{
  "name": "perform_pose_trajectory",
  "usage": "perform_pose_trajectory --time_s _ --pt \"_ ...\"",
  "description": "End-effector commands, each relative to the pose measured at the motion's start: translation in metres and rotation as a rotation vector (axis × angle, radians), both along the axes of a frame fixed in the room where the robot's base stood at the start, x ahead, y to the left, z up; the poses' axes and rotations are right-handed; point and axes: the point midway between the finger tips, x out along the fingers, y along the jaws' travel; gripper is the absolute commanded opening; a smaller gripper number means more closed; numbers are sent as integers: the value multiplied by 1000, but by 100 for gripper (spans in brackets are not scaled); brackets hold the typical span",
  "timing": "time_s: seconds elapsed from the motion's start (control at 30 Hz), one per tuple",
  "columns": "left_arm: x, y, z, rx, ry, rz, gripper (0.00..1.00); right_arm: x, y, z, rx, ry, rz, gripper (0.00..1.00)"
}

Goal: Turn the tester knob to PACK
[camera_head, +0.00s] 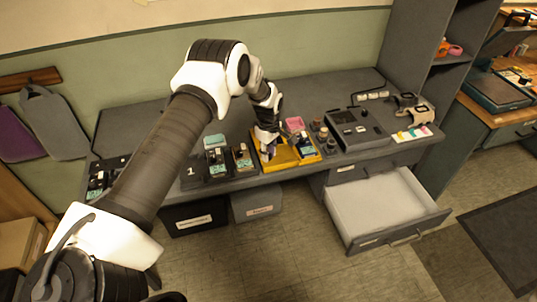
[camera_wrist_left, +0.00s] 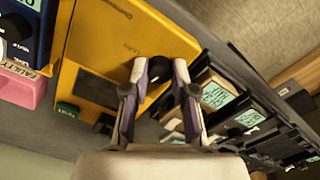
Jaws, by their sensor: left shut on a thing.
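The yellow tester (camera_head: 284,160) lies on the grey bench near its front edge. In the wrist view its yellow face (camera_wrist_left: 95,45) shows a dark screen (camera_wrist_left: 95,92) and a green part (camera_wrist_left: 67,109). My left gripper (camera_head: 268,152) reaches down onto the left part of the tester. In the wrist view its two fingertips (camera_wrist_left: 160,68) are closed around the dark tester knob (camera_wrist_left: 159,75). The knob's pointer and its markings cannot be read. In the head view, the gripper hides the knob. My right gripper is not in view.
Small devices with green labels (camera_head: 216,158) stand left of the tester. A blue device (camera_head: 307,152) with a pink tag is close on its right. A grey machine (camera_head: 356,130) stands further right, above an open, empty-looking drawer (camera_head: 385,207). Bins hang below the bench.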

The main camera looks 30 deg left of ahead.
Motion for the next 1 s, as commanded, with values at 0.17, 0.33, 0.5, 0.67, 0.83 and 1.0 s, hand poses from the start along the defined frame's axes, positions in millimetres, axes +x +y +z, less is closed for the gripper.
perform_pose_trajectory --time_s 0.17,0.33,0.5,0.67,0.83,1.0 --pt "0 1 -3 1 0 -148 0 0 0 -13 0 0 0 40" --pt "0 0 -3 0 0 -291 0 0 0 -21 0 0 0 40" --pt "0 0 -2 0 0 -413 0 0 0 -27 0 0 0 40" --pt "0 0 -2 0 1 -496 0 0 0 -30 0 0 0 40" --pt "-1 0 -1 0 1 -548 0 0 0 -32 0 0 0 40" --pt "-1 0 -1 0 1 -566 0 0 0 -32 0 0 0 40"
